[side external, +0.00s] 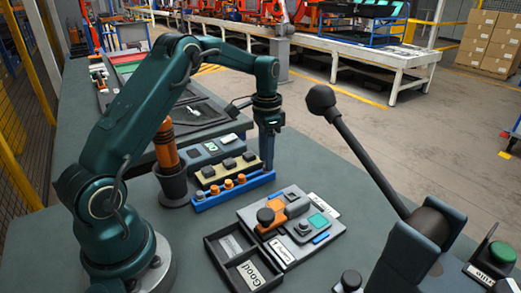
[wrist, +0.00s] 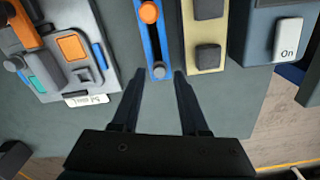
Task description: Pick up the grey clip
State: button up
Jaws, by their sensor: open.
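The grey clip (wrist: 158,72) sits at the near end of a blue rail (wrist: 163,48) in the wrist view. An orange clip (wrist: 149,12) is farther along the same rail. My gripper (wrist: 158,74) is open, with its two dark fingers apart and nothing held. In the wrist view the grey clip shows in the gap between the fingertips. In the side view my gripper (side external: 268,166) points down at the right end of the blue rail (side external: 234,191). I cannot make out the grey clip there; the gripper covers that end.
Beside the rail is a beige block with dark buttons (side external: 229,169). A grey panel (side external: 300,225) with an orange handle lies in front, near a black tray (side external: 211,245). A big lever (side external: 365,155) rises at right. A dark cup (side external: 172,185) stands at left.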

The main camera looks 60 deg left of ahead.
jog(key=shift+f, duration=0.9)
grip_shut()
jog(key=shift+r, duration=0.15)
notch_tip(320, 180, up, 4)
jog(key=shift+f, duration=0.25)
jog(key=s+a+r, duration=0.7)
jog(key=s+a, duration=0.1)
jog(key=shift+s+r, duration=0.15)
jog(key=shift+s, duration=0.1)
